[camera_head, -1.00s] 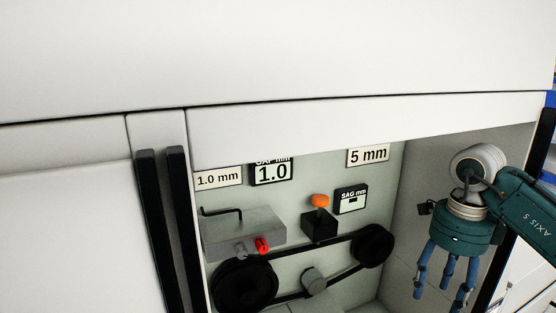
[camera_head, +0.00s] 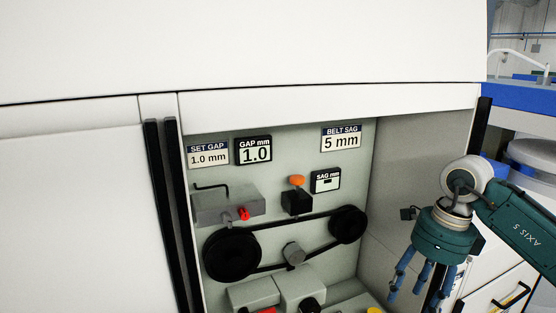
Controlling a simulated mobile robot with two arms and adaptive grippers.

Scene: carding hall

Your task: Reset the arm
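My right arm comes in from the right edge, and its gripper (camera_head: 422,278) hangs down with its blue fingers spread apart and nothing between them. It is in front of the right side of an open machine bay, to the right of the belt and pulleys. The fingertips are near the lower part of the picture. My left arm and gripper are not in this view.
The bay holds a black belt on two pulleys (camera_head: 232,255), a grey block with a red knob (camera_head: 244,213), and an orange-topped button (camera_head: 297,181). Displays read GAP 1.0 (camera_head: 254,150) and BELT SAG 5 mm (camera_head: 341,138). Black door handles (camera_head: 163,215) stand left of the bay.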

